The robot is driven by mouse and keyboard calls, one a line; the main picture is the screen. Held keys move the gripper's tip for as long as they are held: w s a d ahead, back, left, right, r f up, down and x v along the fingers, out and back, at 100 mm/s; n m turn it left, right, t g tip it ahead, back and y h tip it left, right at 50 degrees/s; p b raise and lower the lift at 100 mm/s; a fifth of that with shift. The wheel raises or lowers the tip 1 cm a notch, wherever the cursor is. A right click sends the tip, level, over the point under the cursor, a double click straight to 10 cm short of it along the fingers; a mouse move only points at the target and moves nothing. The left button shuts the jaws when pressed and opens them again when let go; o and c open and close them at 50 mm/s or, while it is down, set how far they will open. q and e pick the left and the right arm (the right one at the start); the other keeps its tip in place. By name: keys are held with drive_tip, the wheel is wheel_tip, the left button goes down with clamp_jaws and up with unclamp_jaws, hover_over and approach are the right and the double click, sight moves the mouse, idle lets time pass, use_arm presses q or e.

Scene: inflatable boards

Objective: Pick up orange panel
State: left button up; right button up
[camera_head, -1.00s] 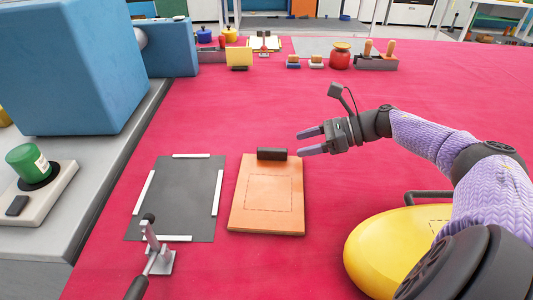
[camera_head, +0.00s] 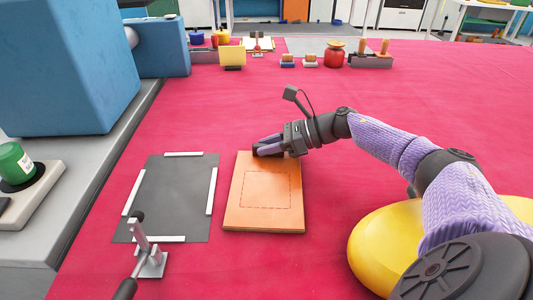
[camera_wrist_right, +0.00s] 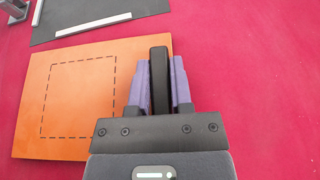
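The orange panel (camera_head: 238,208) lies flat on the red table, right of the dark mat. It is a rectangle with a dashed outline and a black handle at its far edge. My right gripper (camera_head: 268,147) is at this handle. In the right wrist view, the black handle (camera_wrist_right: 158,85) stands between the two purple fingers, which sit close against its sides, so my right gripper (camera_wrist_right: 160,88) looks shut on it. The panel (camera_wrist_right: 50,75) shows to the left there. My left gripper is not in view.
A dark mat (camera_head: 174,195) with white edge strips lies left of the panel, with a metal lever clamp (camera_head: 148,258) at its near edge. A yellow rounded object (camera_head: 372,245) stands to the right. A blue block (camera_head: 65,70) is at left.

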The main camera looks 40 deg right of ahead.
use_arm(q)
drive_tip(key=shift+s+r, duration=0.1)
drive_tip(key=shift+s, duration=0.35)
use_arm(e)
clamp_jaws()
